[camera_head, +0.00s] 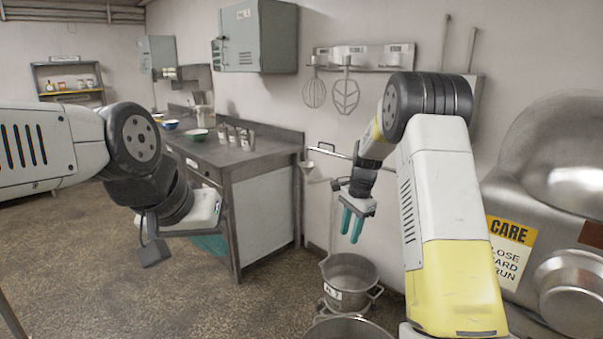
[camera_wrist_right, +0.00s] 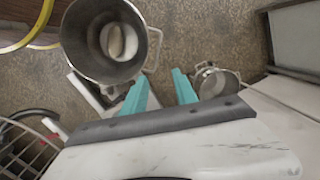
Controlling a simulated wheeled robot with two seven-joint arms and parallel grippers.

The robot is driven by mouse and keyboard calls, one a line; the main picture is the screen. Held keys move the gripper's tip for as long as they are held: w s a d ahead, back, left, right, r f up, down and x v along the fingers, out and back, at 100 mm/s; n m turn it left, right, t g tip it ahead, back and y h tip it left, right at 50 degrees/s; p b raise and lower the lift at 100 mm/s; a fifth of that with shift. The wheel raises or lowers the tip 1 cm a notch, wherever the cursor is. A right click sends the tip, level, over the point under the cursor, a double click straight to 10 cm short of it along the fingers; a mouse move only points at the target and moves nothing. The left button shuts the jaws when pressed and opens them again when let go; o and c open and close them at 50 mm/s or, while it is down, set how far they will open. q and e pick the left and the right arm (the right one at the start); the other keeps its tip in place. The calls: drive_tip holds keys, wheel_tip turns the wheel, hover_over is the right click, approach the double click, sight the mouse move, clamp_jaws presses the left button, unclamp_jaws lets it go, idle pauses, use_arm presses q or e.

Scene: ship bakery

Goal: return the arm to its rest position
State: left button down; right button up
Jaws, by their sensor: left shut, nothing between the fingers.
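My right gripper (camera_head: 352,228) hangs with its teal fingers pointing down, in front of the wall and above a metal pot. In the right wrist view its two fingers (camera_wrist_right: 160,92) stand apart with nothing between them. My right arm, white and yellow, is raised and bent at the right of the head view. My left gripper (camera_head: 210,243) is at the end of the left arm, in front of the steel counter. Its teal fingers are partly hidden behind the gripper body; it is shut and holds nothing.
A metal pot (camera_head: 348,270) stands below my right gripper. In the right wrist view, a large pot (camera_wrist_right: 76,45) holds a pale rounded thing, and a smaller pot (camera_wrist_right: 228,84) is to the right. The steel counter (camera_head: 265,160) carries bowls and containers. A large machine (camera_head: 520,205) stands at right.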

drive_tip(key=s+r+n+t, duration=0.3)
drive_tip(key=s+r+n, duration=0.3)
drive_tip(key=s+r, duration=0.9)
drive_tip(key=s+r+n+t, duration=0.2)
drive_tip(key=s+n, duration=0.4)
drive_tip(key=s, duration=1.2)
drive_tip(key=shift+s+a+r+n+t+y, duration=0.2)
drive_tip(key=shift+a+r+n+t+y, duration=0.15)
drive_tip(key=shift+r, duration=0.55)
drive_tip(key=shift+d, duration=0.1)
